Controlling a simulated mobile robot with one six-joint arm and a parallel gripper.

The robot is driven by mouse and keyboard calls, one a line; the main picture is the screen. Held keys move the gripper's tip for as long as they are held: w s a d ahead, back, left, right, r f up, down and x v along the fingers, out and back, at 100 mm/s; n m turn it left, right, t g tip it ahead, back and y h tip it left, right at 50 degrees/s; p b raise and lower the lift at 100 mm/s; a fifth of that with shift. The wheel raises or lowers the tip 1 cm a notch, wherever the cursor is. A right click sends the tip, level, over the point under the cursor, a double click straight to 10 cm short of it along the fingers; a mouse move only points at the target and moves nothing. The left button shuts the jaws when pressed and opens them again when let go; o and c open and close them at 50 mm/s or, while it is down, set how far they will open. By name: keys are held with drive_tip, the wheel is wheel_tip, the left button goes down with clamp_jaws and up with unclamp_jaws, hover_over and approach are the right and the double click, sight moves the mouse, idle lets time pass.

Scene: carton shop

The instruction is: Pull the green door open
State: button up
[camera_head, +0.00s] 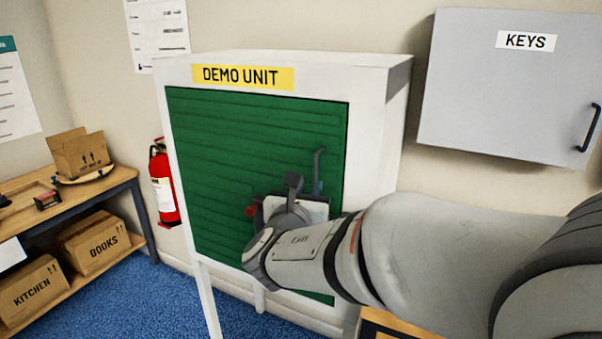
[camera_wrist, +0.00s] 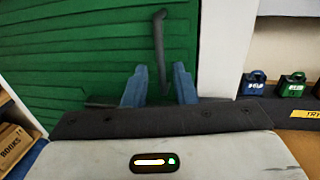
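The green door (camera_head: 240,135) is a ribbed panel in the white cabinet marked DEMO UNIT (camera_head: 375,110). It looks shut, level with its frame. Its dark upright bar handle (camera_head: 319,160) is on the right side of the door; the lower part is hidden by my gripper. In the wrist view, the handle (camera_wrist: 161,40) runs down between the two blue fingers of my gripper (camera_wrist: 159,84). The fingers are apart, with a gap on each side of the handle, so my gripper is open around it. The green door (camera_wrist: 70,55) fills the left of this view.
A grey KEYS cabinet (camera_head: 500,85) hangs on the wall at right. A red fire extinguisher (camera_head: 165,185) stands left of the unit. A wooden bench (camera_head: 120,185) with cartons is at far left. Padlocks (camera_wrist: 292,85) sit on a surface at right in the wrist view.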

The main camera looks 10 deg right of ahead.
sight(315, 175)
drive_tip(key=p+x, duration=0.1)
drive_tip(key=x, duration=0.6)
drive_tip(key=shift+w+d, duration=0.1)
drive_tip(key=shift+w, duration=0.05)
drive_tip(key=shift+c, duration=0.2)
clamp_jaws()
